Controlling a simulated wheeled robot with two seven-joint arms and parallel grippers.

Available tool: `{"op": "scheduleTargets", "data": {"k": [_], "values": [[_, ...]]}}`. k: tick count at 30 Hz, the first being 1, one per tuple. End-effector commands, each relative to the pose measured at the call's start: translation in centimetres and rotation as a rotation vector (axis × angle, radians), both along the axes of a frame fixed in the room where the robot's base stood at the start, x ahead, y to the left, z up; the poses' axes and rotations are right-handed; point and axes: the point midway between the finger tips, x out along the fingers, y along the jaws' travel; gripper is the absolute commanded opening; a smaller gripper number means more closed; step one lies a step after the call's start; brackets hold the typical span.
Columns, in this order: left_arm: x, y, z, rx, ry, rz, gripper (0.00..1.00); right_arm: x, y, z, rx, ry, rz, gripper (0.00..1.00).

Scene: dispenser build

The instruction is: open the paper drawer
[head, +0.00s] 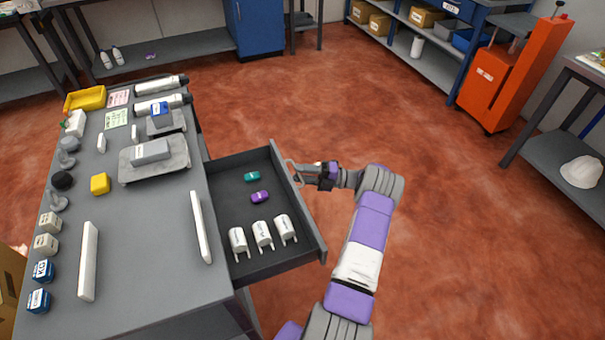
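The drawer (217,180) is pulled out from the right side of the grey workbench (145,235). Inside it lie a teal item (252,176), a purple item (260,197) and three white rolls or cartridges (262,235). My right gripper (302,172) is at the outer face of the drawer front (308,220), near its far end, where the handle seems to be. The fingers are small and overlap the handle area, so I cannot tell whether they are closed on it. My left gripper is not in view.
The bench top holds a yellow tray (86,98), scales, white bars (200,228) and several small boxes and knobs. Open red floor lies right of the drawer. An orange machine (508,75) and shelving stand at the back right.

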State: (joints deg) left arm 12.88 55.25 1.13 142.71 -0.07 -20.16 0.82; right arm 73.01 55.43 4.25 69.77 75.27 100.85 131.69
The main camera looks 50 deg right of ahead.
Motion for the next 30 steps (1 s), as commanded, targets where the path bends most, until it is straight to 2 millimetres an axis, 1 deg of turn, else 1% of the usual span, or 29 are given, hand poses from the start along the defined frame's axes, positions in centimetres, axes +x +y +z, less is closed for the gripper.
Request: {"op": "scheduleTargets", "data": {"k": [5,12,15,19,30], "values": [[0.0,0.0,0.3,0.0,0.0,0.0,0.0,-1.6,-1.2,-0.3,-0.001,0.001,-0.005,0.36],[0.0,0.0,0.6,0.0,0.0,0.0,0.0,-4.8,-3.4,-1.1,-0.001,0.0,-0.003,0.36],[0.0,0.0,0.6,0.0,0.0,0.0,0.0,-5.6,-4.0,-1.2,0.0,0.0,-0.002,0.36],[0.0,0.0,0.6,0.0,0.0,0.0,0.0,-6.0,-4.3,-1.3,0.0,0.0,0.0,0.36],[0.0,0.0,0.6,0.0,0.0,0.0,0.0,-6.0,-4.3,-1.3,0.001,0.001,0.0,0.36]]}}
